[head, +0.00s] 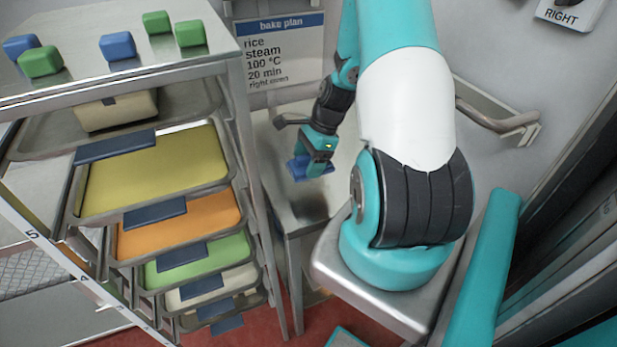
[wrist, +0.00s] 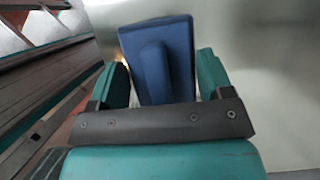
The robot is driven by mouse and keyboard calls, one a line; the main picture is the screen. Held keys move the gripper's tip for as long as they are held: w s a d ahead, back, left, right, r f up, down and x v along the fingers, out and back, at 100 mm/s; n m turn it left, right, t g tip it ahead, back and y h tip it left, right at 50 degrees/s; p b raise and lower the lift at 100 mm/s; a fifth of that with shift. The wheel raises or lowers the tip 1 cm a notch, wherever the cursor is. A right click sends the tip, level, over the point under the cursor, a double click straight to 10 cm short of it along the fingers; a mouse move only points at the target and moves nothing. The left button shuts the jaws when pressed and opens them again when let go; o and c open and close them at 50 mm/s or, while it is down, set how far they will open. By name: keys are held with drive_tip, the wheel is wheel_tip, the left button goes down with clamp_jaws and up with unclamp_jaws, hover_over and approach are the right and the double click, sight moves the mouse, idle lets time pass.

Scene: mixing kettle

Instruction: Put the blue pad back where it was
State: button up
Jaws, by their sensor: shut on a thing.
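The blue pad (head: 299,171) is in my gripper, at the small steel table beside the tray rack. In the wrist view the pad (wrist: 175,40) shows a flat dark blue plate with a raised grip. My gripper (wrist: 163,82) has one teal finger on each side of this grip. In the head view my gripper (head: 317,164) points down over the steel table top (head: 318,197). I cannot tell whether the pad touches the table or hangs just above it.
A steel rack (head: 262,215) at the left holds several trays of coloured slabs with blue front tabs. Blue and green blocks (head: 118,46) stand on its top. A bake plan sign (head: 283,55) is on the back wall. A wall handle (head: 497,121) is at the right.

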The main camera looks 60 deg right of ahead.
sight(304, 191)
drive_tip(key=shift+s+f+p, duration=0.1)
drive_tip(key=shift+f+p, duration=0.35)
drive_tip(key=shift+f, duration=3.1)
drive_tip(key=shift+f, duration=0.15)
drive_tip(key=o, duration=1.2)
drive_tip(key=shift+o, duration=0.2)
drive_tip(key=b+v, duration=0.2)
drive_tip(key=v, duration=1)
drive_tip(key=shift+b, duration=0.3)
